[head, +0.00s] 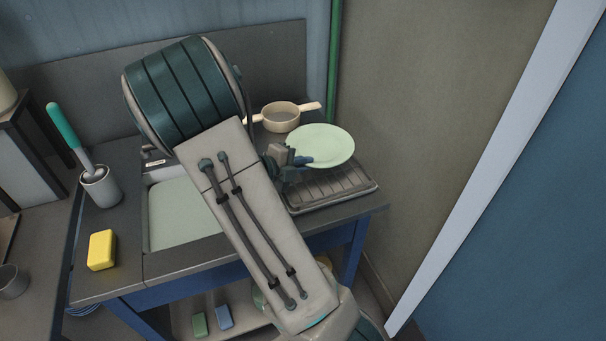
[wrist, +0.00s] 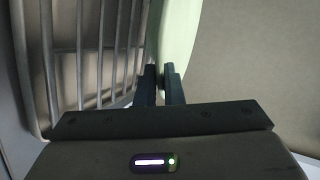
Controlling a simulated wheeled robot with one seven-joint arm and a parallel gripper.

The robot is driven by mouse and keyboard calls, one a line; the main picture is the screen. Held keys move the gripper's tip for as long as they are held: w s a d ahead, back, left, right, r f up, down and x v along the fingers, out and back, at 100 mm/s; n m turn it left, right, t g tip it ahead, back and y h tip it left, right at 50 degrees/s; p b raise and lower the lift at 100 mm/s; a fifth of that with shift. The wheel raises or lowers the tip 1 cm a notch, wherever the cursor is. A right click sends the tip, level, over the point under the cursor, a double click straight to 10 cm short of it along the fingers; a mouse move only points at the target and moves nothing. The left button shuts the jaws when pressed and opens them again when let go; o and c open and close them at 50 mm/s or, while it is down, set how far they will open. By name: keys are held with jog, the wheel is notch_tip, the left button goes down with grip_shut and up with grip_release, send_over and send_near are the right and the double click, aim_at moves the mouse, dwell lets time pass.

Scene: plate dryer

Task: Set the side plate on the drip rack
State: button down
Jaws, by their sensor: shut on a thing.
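The side plate (head: 322,143) is pale green and round. It is held by my gripper (head: 304,161), which is shut on the plate's near-left edge. In the wrist view my gripper (wrist: 161,82) pinches the plate (wrist: 178,35) at its rim. The drip rack (head: 333,188), a dark tray with bars, lies on the counter below the plate. In the wrist view the rack's bars (wrist: 92,60) fill the left side. The plate looks to be above the rack; whether it touches the bars I cannot tell. The plate covers the rack's far part.
A cream pan (head: 280,117) stands behind the plate. A sink basin (head: 182,217) is left of my arm. A yellow sponge (head: 101,250) and a brush holder (head: 101,187) stand at the counter's left. A green pipe (head: 334,60) and the wall are close behind and right of the rack.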

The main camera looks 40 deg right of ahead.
aim_at(303, 184)
jog(key=shift+f, duration=2)
jog(key=shift+f, duration=0.15)
jog(key=c, duration=1.8)
grip_release()
